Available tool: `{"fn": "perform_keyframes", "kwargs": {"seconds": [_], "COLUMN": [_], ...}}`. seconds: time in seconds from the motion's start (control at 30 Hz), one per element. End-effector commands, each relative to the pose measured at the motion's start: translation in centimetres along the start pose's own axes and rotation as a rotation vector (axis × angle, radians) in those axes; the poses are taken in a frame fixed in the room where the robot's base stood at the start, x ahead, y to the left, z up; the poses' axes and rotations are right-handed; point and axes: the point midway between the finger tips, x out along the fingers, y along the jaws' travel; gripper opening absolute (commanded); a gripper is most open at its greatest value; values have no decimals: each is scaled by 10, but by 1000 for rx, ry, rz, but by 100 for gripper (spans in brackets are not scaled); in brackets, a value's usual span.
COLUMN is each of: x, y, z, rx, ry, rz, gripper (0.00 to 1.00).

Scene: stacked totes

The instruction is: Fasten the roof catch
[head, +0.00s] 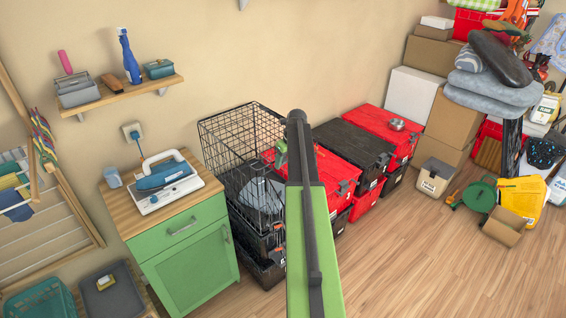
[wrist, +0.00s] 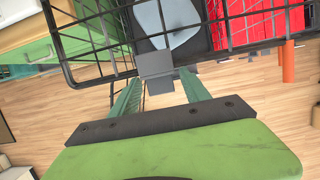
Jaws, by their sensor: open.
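A black wire cage (head: 222,140) stands right of the green cabinet in the head view, with a grey-blue thing (head: 262,194) inside. Its dark bars (wrist: 95,52) cross the upper part of the wrist view. My gripper (head: 281,150) is at the cage's right side in the head view, partly hidden by my arm. In the wrist view my gripper (wrist: 158,80) has its two green fingers apart. A small grey block (wrist: 155,64) shows between and beyond the fingertips; I cannot tell whether it is the roof catch or whether the fingers touch it.
Black totes (head: 262,258) are stacked under the cage. Red and black totes (head: 352,142) stand to its right along the wall. The green cabinet (head: 190,262), with an iron (head: 165,174) on top, is at the left. The wooden floor (head: 410,255) in front is clear.

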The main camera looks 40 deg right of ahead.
Motion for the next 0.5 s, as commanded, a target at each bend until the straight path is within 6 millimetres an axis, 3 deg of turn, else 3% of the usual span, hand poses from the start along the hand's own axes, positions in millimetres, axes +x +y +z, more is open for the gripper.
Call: {"fn": "perform_keyframes", "kwargs": {"seconds": [0.17,0.3,0.5], "x": [-40,-40,-54], "y": [1,3,2], "z": [3,-44,-90], "rx": [0,3,2], "ry": [0,0,-1], "rz": [1,0,0], "gripper": [55,55,55]}}
